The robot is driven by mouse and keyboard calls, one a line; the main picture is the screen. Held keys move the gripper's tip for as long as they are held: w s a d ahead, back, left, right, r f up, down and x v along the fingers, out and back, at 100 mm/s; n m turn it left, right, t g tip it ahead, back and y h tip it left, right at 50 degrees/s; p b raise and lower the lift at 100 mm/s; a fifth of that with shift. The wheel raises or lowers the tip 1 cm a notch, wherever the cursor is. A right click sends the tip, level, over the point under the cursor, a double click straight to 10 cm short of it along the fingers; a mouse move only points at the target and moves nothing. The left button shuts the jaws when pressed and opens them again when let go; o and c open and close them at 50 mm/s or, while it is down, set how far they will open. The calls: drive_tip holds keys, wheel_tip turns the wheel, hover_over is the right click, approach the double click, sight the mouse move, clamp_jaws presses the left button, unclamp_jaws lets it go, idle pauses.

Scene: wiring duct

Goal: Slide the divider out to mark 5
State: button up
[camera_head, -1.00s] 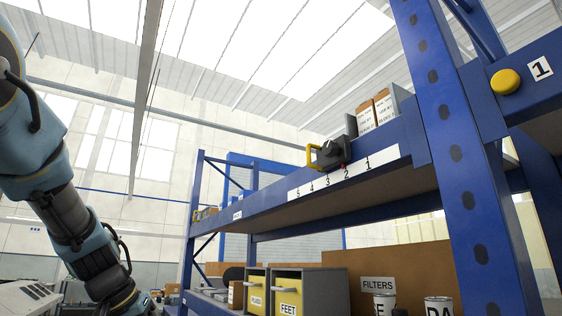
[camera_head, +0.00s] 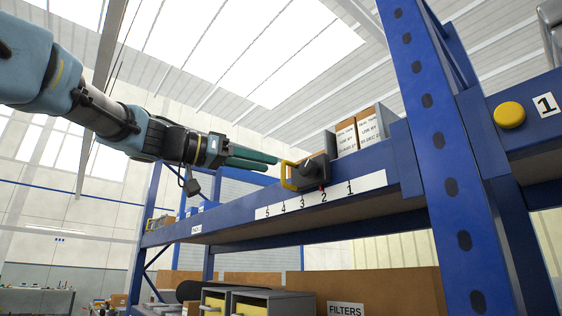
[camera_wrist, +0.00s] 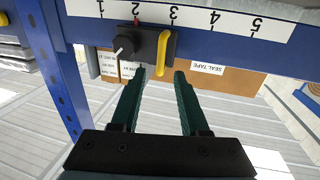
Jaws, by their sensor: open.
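The divider's black carriage (camera_head: 316,171) sits on the blue shelf beam, with a dark knob and a yellow handle (camera_head: 286,176) on its left side. Its red pointer stands at mark 2 on the white scale (camera_head: 352,187), which runs 5 to 1 from left to right. In the wrist view the scale (camera_wrist: 225,18) runs the other way and the red pointer (camera_wrist: 136,21) is again at 2. My gripper (camera_head: 276,160) is open just left of the handle. In the wrist view my green fingers (camera_wrist: 160,74) are apart, with the yellow handle (camera_wrist: 163,52) ahead of the gap between their tips.
Cardboard cartons (camera_head: 358,132) stand on the shelf behind the divider. A blue upright (camera_head: 430,110) rises to the right, with a yellow button (camera_head: 509,115) beyond it. Grey bins (camera_head: 260,302) sit on the level below. The beam left of the handle is clear.

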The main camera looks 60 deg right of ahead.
sight(283, 183)
drive_tip(key=shift+p+x, duration=1.15)
drive_tip(key=shift+x, duration=1.75)
drive_tip(key=shift+c, duration=0.2)
clamp_jaws()
